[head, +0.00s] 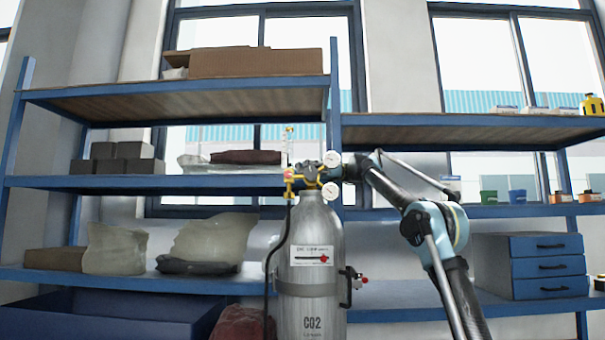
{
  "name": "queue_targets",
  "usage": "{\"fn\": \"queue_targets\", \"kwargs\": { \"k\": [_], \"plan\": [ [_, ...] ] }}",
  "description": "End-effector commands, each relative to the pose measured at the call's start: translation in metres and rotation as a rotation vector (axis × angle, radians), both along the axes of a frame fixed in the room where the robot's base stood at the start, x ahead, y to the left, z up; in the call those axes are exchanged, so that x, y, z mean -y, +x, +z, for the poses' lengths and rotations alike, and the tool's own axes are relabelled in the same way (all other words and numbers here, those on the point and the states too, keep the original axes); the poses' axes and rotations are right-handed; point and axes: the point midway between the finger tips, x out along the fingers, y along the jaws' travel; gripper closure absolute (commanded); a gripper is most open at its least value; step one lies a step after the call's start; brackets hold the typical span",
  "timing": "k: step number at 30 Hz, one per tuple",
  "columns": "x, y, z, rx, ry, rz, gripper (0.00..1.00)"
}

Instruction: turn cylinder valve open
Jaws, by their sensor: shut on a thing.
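A grey metal gas cylinder (312,240) marked CO2 stands upright in the middle of the head view. A brass-coloured valve and regulator (308,178) with two round white gauges (331,164) sits on its top. My gripper (322,172) reaches in from the right at the height of the valve, and its jaws are at the valve top. It is shut on the cylinder valve. The fingertips and the part of the valve between them are small and partly hidden, so the valve's turned position cannot be told.
Blue shelving (180,183) stands behind the cylinder, holding boxes and bags. A black hose (277,250) hangs down the cylinder's left side. A side handle (347,287) projects at its right. A blue drawer unit (547,266) is on the right shelf.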

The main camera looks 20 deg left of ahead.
Motion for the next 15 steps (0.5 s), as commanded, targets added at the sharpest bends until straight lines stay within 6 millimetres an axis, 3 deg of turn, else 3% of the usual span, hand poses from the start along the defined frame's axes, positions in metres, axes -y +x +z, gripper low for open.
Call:
{"fn": "queue_targets", "kwargs": {
  "k": [10, 11, 13, 15],
  "plan": [
    [0.001, 0.0019, 0.001, -0.001, 0.003, -0.004, 0.96],
    [0.001, 0.0019, 0.001, -0.001, 0.003, -0.004, 0.67],
    [0.001, 0.0018, 0.0009, -0.002, 0.002, -0.004, 0.52],
    [0.0007, 0.0013, 0.0008, -0.001, 0.001, -0.003, 0.48]
  ]
}}
